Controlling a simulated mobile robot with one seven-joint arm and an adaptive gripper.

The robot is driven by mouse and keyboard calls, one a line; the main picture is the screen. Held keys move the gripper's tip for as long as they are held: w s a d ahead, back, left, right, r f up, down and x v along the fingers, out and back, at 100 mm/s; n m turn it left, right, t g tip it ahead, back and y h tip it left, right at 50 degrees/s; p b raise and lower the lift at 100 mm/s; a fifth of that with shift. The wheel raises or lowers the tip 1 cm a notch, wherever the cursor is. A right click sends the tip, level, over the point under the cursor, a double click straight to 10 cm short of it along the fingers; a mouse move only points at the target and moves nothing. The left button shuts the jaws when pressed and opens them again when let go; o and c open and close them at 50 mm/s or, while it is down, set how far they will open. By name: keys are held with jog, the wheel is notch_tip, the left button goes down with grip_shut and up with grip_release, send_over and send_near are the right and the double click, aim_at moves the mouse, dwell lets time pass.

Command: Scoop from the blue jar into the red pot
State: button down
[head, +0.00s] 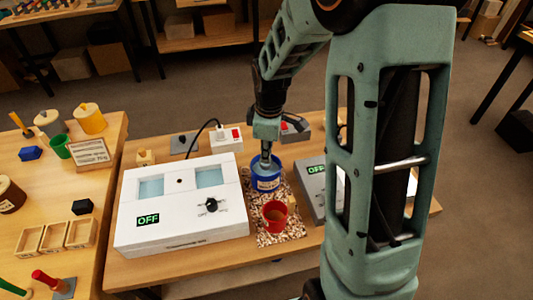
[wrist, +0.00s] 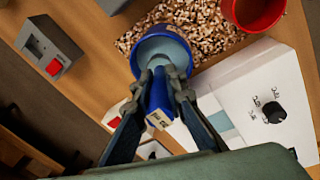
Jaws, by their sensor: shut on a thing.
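The blue jar (head: 265,185) stands on a patch of wood chips on the bench, and in the wrist view its open mouth shows pale grey-blue contents (wrist: 168,44). The red pot (head: 275,217) stands on the same patch, in front of the jar, and it shows at the top of the wrist view (wrist: 254,12). My gripper (wrist: 164,74) is shut on a blue handle with a pale label (wrist: 159,100), apparently the scoop. The gripper is right above the jar. The fingers hide the scoop's far end, so I cannot tell how deep it reaches.
A white box with a dial and an OFF display (head: 180,212) stands left of the jar and pot. A grey device with an OFF display (head: 318,190) stands to their right. A grey box with a red button (wrist: 50,48) sits nearby. My arm covers the bench's right part.

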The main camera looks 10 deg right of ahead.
notch_tip(320, 180, up, 8)
jog(key=p, duration=0.5)
jog(key=shift+r+p, duration=0.25)
jog(key=shift+p, duration=0.15)
jog(key=shift+f, duration=0.1)
jog(key=shift+a, duration=0.1)
